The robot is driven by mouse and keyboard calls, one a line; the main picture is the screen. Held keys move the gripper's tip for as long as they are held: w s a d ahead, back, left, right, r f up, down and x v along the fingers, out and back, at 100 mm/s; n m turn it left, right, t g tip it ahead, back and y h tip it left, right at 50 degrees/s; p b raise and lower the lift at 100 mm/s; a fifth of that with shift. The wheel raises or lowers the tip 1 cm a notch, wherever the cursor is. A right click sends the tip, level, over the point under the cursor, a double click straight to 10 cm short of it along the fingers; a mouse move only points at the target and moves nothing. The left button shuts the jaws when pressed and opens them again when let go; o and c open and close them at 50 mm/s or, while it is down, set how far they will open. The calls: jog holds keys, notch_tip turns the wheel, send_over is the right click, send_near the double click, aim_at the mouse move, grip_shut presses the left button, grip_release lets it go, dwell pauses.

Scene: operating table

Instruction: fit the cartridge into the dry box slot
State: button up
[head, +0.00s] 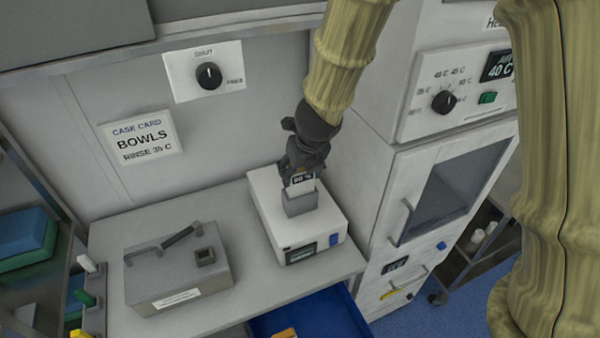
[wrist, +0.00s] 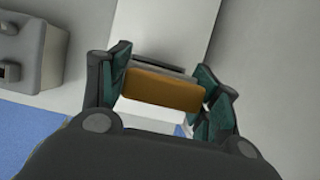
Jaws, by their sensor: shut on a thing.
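My gripper (head: 302,172) is above the white dry box (head: 265,205), pointing down. In the wrist view the cartridge's orange-brown end (wrist: 162,90) sits between the two green-padded fingers. A grey slot housing (head: 300,203) rises from the dry box top, directly under the cartridge. The cartridge's lower part is hidden at the housing's mouth; I cannot tell how deep it sits or whether it touches.
A grey case (head: 180,278) with a dark handle and small square socket stands left on the counter (head: 120,235). A blue drawer (head: 325,315) is open below, with an orange item (head: 285,333) in it. A white warming cabinet (head: 410,160) stands close on the right.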

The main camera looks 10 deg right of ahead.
jog(key=shift+f+b, duration=0.45)
jog(key=shift+f, duration=0.15)
jog(key=o, duration=1.1)
jog(key=shift+r, duration=0.1)
jog(key=shift+r+p, duration=0.25)
jog(key=shift+p, duration=0.05)
jog(key=shift+p+v, duration=2.9)
jog(key=shift+v, duration=3.35)
jog(key=shift+w, duration=0.2)
